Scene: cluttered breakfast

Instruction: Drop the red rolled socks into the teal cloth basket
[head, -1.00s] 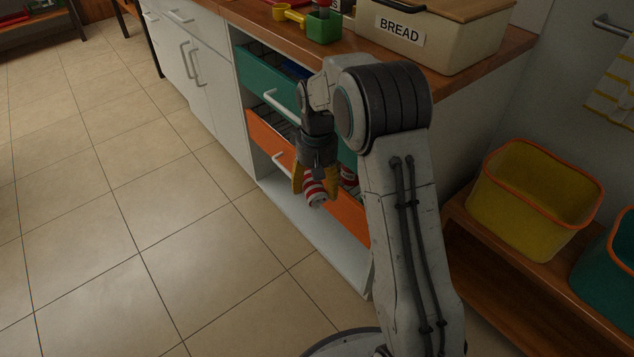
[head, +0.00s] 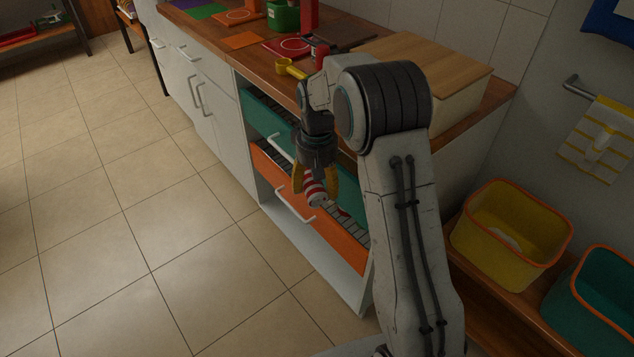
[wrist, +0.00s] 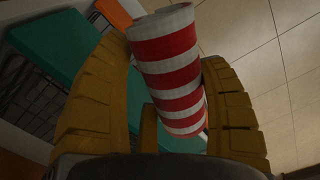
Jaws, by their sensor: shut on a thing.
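My gripper (head: 315,186) is shut on the red rolled socks (head: 314,188), a roll with red and white stripes. It points down, and the roll hangs tilted between its yellow fingers, in front of the open orange drawer (head: 335,240) in the head view. In the wrist view the socks (wrist: 170,65) lie between both fingers and extend past them at the top. The teal cloth basket (head: 602,276) with an orange rim stands at the far right, cut by the picture edge. It is well apart from my gripper.
A yellow basket (head: 480,245) with something pale inside stands left of the teal one on a low wooden bench. A teal drawer (head: 265,112) is open above the orange one. A bread box (head: 460,105) stands on the counter. The tiled floor (head: 130,230) at left is clear.

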